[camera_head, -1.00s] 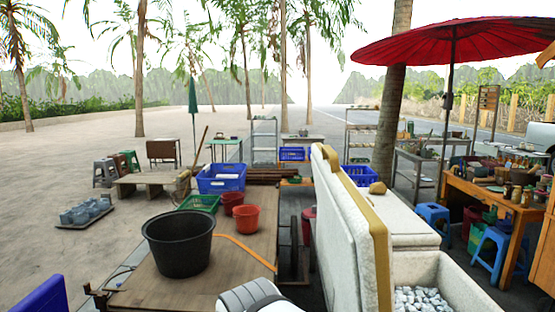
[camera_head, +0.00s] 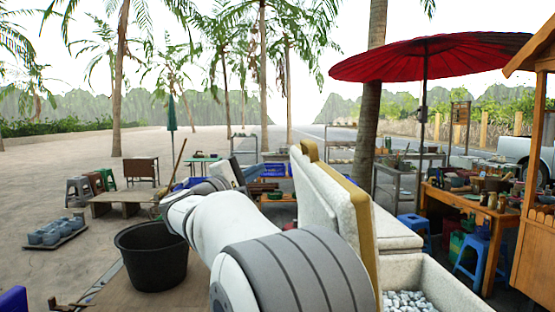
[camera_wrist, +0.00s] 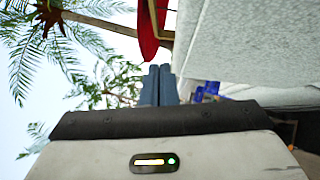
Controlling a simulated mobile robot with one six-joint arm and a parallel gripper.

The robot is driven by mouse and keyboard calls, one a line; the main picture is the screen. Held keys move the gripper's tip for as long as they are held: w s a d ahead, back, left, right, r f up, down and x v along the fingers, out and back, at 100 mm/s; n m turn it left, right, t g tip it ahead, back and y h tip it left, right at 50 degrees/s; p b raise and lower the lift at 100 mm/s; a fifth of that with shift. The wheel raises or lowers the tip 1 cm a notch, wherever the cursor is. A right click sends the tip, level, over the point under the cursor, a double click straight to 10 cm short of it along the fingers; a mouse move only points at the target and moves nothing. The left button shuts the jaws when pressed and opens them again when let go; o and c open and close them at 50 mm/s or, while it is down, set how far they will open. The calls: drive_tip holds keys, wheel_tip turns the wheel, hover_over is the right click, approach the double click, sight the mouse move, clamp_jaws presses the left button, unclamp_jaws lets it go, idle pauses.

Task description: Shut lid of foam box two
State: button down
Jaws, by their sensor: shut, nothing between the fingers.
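The white foam box (camera_head: 450,290) stands open at the lower right in the head view, with whitish lumps (camera_head: 408,300) inside. Its thick white lid (camera_head: 328,195), with a tan edge, stands raised at the box's left side. My arm reaches forward on the left of the lid. My gripper's fingers (camera_wrist: 158,84) are together and empty in the wrist view. A large white foam surface, seemingly the lid (camera_wrist: 245,42), fills the upper right there, apart from the fingertips. In the head view I cannot clearly make out the fingers.
Another foam box with a flat closed top (camera_head: 396,232) stands just behind. A black tub (camera_head: 150,262) stands left of my arm. A wooden stall table (camera_head: 472,205) is at the right, under a red umbrella (camera_head: 430,58). Open ground lies at the far left.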

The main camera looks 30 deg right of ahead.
drive_tip(key=p+x, duration=0.1)
drive_tip(key=x, duration=0.3)
drive_tip(key=s+r+p+x, duration=0.1)
drive_tip(key=p+x, duration=0.1)
drive_tip(key=x, duration=0.2)
drive_tip(key=s+p+x, duration=0.1)
drive_tip(key=x, duration=0.3)
drive_tip(key=shift+s+d+r+p, duration=0.15)
drive_tip(key=shift+d+r+p, duration=0.05)
drive_tip(key=shift+d+p, duration=0.2)
drive_tip(key=shift+d, duration=0.25)
drive_tip(key=shift+s+a, duration=0.1)
drive_tip(key=shift+r, duration=0.1)
